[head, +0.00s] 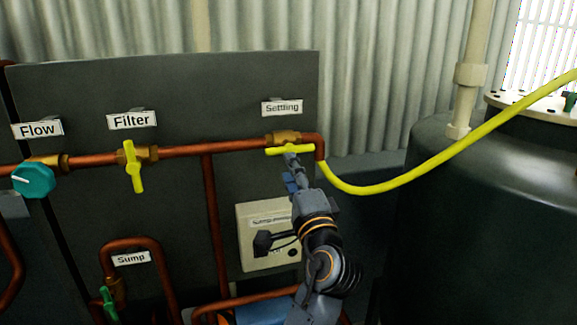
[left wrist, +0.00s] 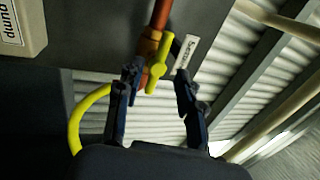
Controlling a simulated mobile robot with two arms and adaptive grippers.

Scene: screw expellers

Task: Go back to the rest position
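The yellow valve handle (head: 290,150) under the "Settling" label (head: 282,107) lies level along the copper pipe in the head view. My left gripper (head: 292,163) reaches up to it from below. In the left wrist view my left gripper (left wrist: 156,80) has its two dark fingers spread. The same yellow handle (left wrist: 156,70) shows between the fingertips, with a gap visible on each side. The fingers do not look closed on it. In the head view the fingers are small and seen edge-on. My right gripper is in neither view.
A yellow hose (head: 400,178) runs right from the pipe's end over a dark tank (head: 480,200). A second yellow handle (head: 134,165) hangs down under "Filter". A teal knob (head: 34,180) is at far left.

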